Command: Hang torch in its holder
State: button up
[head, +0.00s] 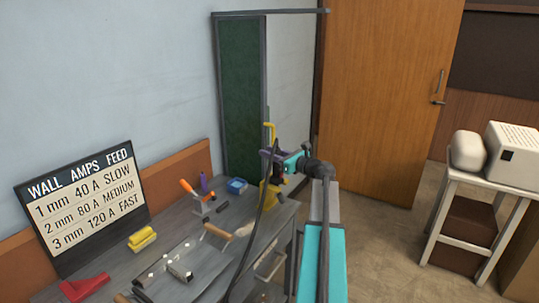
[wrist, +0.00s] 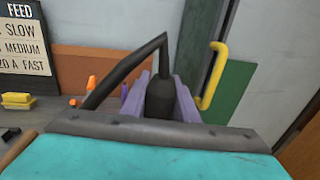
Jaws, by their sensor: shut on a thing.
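My gripper (head: 274,157) is at the far right end of the workbench in the head view. Its purple fingers (wrist: 162,88) are shut on the torch (wrist: 160,98), a dark grey body with a thin bent neck. A dark cable-like line (head: 264,195) hangs down beside the gripper in the head view. A yellow bent bar, apparently the holder (wrist: 213,76), stands just right of the torch in the wrist view, apart from it there. Its yellow upper end (head: 269,131) shows above the gripper in the head view. My gripper and arm hide part of it.
A sign (head: 82,207) leans on the wall. A green panel (head: 243,95) stands behind. Floor on the right is free before a stand (head: 480,187).

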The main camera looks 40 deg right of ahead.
jog(key=shift+f, duration=0.4)
dwell(0.8)
jog(key=o, duration=1.2)
jog(key=shift+c, duration=0.2)
jog(key=shift+f, duration=0.1)
jog(key=shift+s, duration=0.2)
jog(key=s+d+b, duration=0.1)
jog(key=s, duration=1.2)
jog(key=shift+s+r, duration=0.2)
jog(key=shift+s, duration=0.05)
jog(key=shift+d+f, duration=0.1)
